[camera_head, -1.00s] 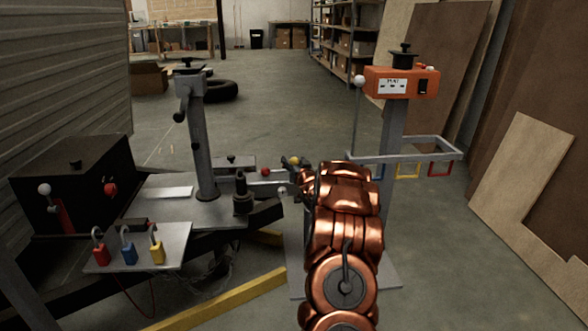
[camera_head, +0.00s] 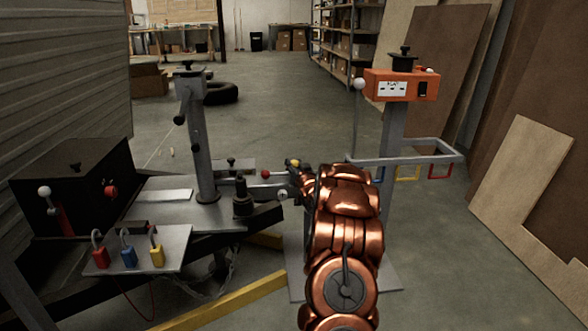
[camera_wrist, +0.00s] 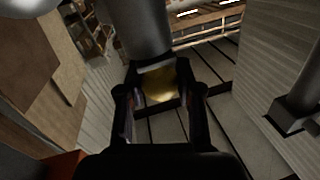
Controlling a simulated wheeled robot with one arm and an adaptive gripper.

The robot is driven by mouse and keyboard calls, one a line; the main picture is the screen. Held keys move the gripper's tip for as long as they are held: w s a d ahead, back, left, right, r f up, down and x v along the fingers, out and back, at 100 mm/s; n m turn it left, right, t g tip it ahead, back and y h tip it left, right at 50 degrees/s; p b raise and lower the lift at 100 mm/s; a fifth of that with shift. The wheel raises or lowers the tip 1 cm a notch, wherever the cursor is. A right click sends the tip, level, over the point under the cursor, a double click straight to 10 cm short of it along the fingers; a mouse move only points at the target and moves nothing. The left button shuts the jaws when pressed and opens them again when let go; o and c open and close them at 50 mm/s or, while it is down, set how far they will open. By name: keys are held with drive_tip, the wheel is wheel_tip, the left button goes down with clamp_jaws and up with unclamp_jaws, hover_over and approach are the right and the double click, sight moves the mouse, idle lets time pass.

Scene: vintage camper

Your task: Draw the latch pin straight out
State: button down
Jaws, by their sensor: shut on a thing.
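A small yellow knob (camera_head: 293,162), which looks like the head of the latch pin, shows at the end of my arm in the head view. In the wrist view the yellow knob (camera_wrist: 160,85) sits between the two dark fingers. My gripper (camera_wrist: 160,100) is shut on it; it also shows in the head view (camera_head: 297,173), mostly hidden by my copper arm. The pin's shaft and its hole cannot be made out. A lever with a red ball (camera_head: 265,174) lies just left of the gripper, beside the grey coupler on the trailer tongue.
A grey post (camera_head: 203,150) with a crank stands left on the tongue. A plate (camera_head: 178,240) holds red, blue and yellow padlocks. An orange socket box (camera_head: 402,85) tops a stand at right, with a grey rail (camera_head: 415,157) below it.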

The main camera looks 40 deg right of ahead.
wheel_tip(320, 180, up, 10)
drive_tip(key=p, duration=0.4)
drive_tip(key=shift+f, duration=0.35)
drive_tip(key=shift+f+p, duration=0.2)
drive_tip(key=shift+p, duration=0.1)
drive_tip(key=shift+r, duration=0.15)
drive_tip(key=shift+r+p, duration=1.7)
drive_tip(key=shift+r, duration=0.25)
